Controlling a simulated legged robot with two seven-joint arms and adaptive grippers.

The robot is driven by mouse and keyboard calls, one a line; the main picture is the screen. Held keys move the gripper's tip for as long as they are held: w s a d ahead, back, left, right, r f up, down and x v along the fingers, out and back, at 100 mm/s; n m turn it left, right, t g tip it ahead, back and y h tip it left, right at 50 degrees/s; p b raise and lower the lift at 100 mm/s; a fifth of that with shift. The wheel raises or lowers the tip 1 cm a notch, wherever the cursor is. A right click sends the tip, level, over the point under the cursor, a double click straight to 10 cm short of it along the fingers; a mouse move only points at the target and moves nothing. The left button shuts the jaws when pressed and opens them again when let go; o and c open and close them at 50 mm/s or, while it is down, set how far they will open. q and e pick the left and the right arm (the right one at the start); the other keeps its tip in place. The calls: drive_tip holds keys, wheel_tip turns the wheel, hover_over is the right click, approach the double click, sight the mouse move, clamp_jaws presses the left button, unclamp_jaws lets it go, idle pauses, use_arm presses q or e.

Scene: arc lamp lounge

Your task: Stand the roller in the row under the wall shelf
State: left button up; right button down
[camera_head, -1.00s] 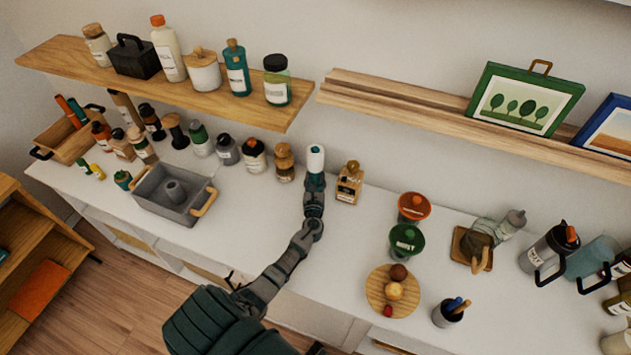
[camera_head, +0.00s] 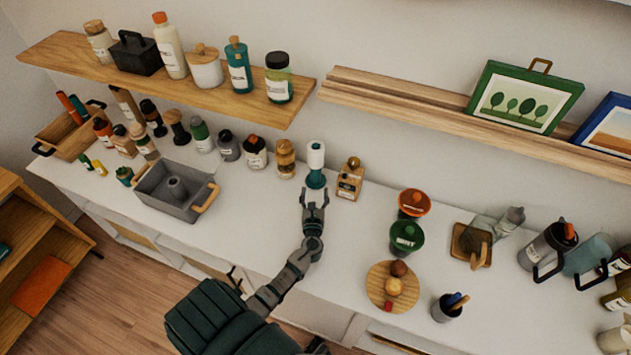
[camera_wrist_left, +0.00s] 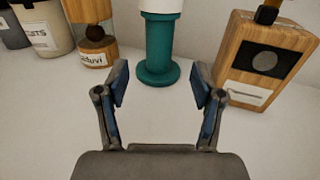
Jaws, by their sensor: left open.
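The roller (camera_head: 316,160), with a white upper part and a teal base, stands upright on the white counter under the right end of the wall shelf (camera_head: 200,95). It sits in the row between a wooden jar (camera_head: 285,158) and a square wooden bottle (camera_head: 349,180). My left gripper (camera_head: 314,199) is open and empty in front of the roller, apart from it. In the left wrist view, the roller's teal base (camera_wrist_left: 160,55) stands beyond the open fingers (camera_wrist_left: 160,88), and its top is cut off. My right gripper is not in view.
Several bottles and jars continue the row to the left, behind a grey caddy (camera_head: 165,205). To the right are orange (camera_head: 413,204) and green (camera_head: 406,238) containers and a round wooden board (camera_head: 376,298). The counter around my left gripper is clear.

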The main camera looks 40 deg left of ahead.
use_arm(q)
drive_tip(key=v, duration=0.4)
drive_tip(key=shift+d+r, duration=0.1)
drive_tip(key=shift+d, duration=0.15)
drive_tip(key=shift+a, duration=0.2)
